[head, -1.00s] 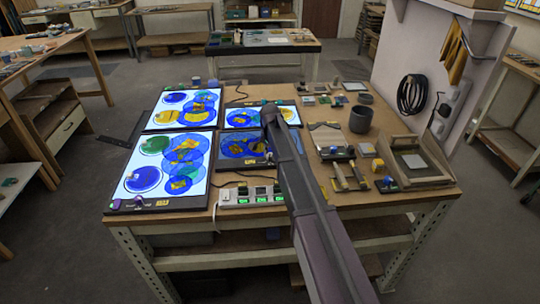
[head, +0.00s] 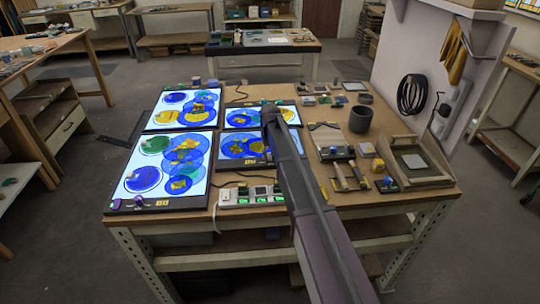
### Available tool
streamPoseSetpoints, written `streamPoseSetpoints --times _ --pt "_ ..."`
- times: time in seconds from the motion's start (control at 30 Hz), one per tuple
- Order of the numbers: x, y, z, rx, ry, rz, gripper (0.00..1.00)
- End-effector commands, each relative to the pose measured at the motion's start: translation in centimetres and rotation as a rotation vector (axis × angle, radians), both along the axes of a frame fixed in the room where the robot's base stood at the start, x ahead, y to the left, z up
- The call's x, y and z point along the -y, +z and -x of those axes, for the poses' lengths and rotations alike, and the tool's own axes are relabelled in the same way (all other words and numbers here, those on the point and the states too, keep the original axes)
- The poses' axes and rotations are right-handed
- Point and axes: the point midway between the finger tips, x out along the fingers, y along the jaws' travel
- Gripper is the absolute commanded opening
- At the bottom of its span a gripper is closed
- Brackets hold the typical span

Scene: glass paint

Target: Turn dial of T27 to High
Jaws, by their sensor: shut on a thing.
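Several lit glass light panels lie on the bench, and their labels are too small to read, so I cannot tell which is T27. My arm reaches from the front to the lower small panel (head: 236,146) in the middle. My gripper (head: 268,152) points down at its front right edge and is shut. A dial between its fingertips is hidden, so its setting cannot be read. The large front left panel (head: 126,208) has purple knobs (head: 116,203) on its front edge. The upper small panel (head: 243,126) lies just behind the lower one.
A power strip (head: 247,197) with green lights sits in front of the lower panel. Small tools, a dark grey cup (head: 361,119) and a wooden tray (head: 440,181) stand to the right. A side wall with a coiled cable (head: 412,95) borders the right side.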

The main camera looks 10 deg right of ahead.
Motion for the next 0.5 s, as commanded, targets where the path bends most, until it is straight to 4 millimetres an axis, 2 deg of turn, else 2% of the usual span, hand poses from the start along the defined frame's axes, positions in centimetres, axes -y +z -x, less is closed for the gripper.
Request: streamPoseSetpoints --times 0.2,0.5 --pt "0.01 -0.04 0.13 -0.002 0.187 0.0 0.0" --pt "0.01 -0.04 0.14 -0.002 0.352 0.0 0.0"
